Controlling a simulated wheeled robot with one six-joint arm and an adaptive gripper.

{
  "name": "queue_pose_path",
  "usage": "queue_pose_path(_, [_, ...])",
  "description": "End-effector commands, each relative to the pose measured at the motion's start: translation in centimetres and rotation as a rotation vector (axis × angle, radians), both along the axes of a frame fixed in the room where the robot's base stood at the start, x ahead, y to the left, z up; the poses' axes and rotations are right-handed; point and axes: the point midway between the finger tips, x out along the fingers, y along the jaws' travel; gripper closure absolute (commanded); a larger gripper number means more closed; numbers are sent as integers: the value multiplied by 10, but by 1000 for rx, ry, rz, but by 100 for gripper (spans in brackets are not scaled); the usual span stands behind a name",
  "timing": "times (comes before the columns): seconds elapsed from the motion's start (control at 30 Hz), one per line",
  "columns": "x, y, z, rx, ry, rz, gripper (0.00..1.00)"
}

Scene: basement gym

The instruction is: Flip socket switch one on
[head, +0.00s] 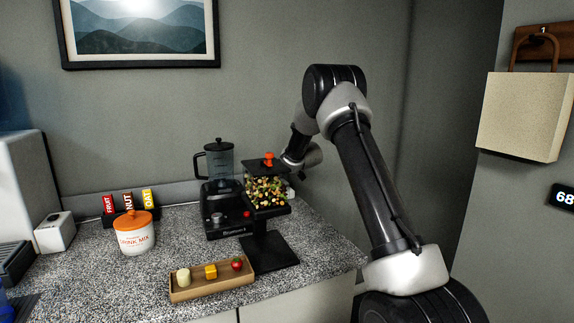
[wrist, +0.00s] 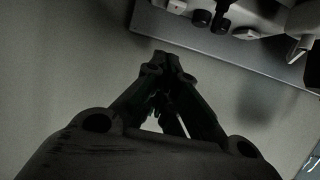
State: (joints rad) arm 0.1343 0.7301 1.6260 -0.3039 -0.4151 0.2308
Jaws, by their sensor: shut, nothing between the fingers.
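My gripper (wrist: 165,64) is shut and empty in the wrist view, its fingertips close together near a grey wall strip. White socket parts (wrist: 175,6) with two dark plug-like knobs (wrist: 201,18) lie beyond the fingertips at the top edge. The fingertips appear apart from them. Which part is switch one, and whether it is on or off, I cannot tell. In the head view my arm reaches to the back wall behind the snack dispenser (head: 268,190), which hides my fingers. A small white piece (head: 290,192) shows just right of the dispenser, low at the wall.
A blender (head: 220,168) stands left of the dispenser. A wooden tray (head: 212,286) with small food pieces lies in front. The right end of the speckled counter (head: 330,262) is clear.

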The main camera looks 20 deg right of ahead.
Motion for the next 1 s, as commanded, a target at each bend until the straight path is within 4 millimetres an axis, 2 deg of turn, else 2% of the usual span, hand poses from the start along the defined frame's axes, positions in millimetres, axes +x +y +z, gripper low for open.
queue_pose_path(0.1, [24, 0, -11, -1, 1, 2, 100])
queue_pose_path(0.2, [36, 0, -21, 0, 3, 0, 100])
queue_pose_path(0.43, [31, 0, -48, -1, 1, 0, 100])
queue_pose_path(0.87, [29, 0, -54, -1, 0, -1, 100])
queue_pose_path(1.0, [25, 0, -64, 0, 4, 0, 100])
